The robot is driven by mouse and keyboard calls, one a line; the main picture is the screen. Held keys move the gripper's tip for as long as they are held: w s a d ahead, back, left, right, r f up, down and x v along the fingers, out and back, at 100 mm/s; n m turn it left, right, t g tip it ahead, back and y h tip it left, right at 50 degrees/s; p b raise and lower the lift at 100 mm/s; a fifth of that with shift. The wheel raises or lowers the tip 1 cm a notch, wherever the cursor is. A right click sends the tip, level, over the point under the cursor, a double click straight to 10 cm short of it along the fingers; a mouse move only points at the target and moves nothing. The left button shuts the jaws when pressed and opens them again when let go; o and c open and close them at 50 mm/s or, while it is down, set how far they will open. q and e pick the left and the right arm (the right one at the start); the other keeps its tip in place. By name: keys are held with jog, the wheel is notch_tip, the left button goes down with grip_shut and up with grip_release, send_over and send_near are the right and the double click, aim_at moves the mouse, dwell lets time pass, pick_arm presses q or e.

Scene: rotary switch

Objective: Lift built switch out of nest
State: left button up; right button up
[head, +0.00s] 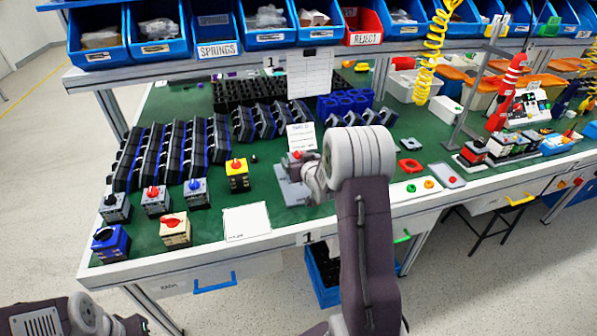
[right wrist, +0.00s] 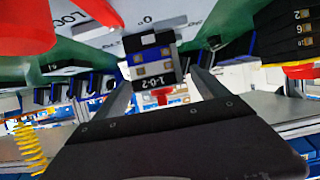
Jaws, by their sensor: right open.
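The built switch (head: 296,156), grey with a red knob, is at the grey nest (head: 292,187) on the green bench, partly hidden by my right arm. My right gripper (head: 308,172) is beside it, its fingers mostly hidden in the head view. In the right wrist view, the switch (right wrist: 152,68) shows its label "1-0-2" and a bit of red knob. It lies between the two open fingers (right wrist: 163,88), with gaps on both sides. How deep it sits in the nest is hidden. My left gripper is out of view.
Several finished switches, including a yellow one (head: 237,174) and a blue one (head: 110,243), stand to the left. A white sheet (head: 247,221) lies in front. Rows of black-blue parts (head: 170,150) fill the back left. A red-and-white device (head: 507,92) stands right.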

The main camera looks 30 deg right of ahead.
jog(key=shift+x, duration=1.1)
jog(key=shift+s, duration=0.15)
jog(key=c, duration=1.5)
jog(key=shift+r+p, duration=0.55)
jog(key=shift+r, duration=1.45)
jog(key=shift+s+d+r, duration=0.15)
jog(key=shift+s+r, duration=0.05)
jog(key=shift+r, duration=0.1)
jog(key=s+d+r+p, duration=0.1)
jog(key=s+d+r, duration=0.1)
jog(key=s, duration=0.1)
jog(key=s+d+r+p, duration=0.1)
jog(key=s+r, duration=0.1)
jog(key=s, duration=0.1)
jog(key=s+d+r+p, duration=0.1)
jog(key=s+d+r, duration=0.1)
jog(key=s, duration=0.1)
jog(key=shift+s+d+r, duration=0.25)
jog(key=shift+s+d, duration=0.05)
jog(key=shift+d, duration=0.05)
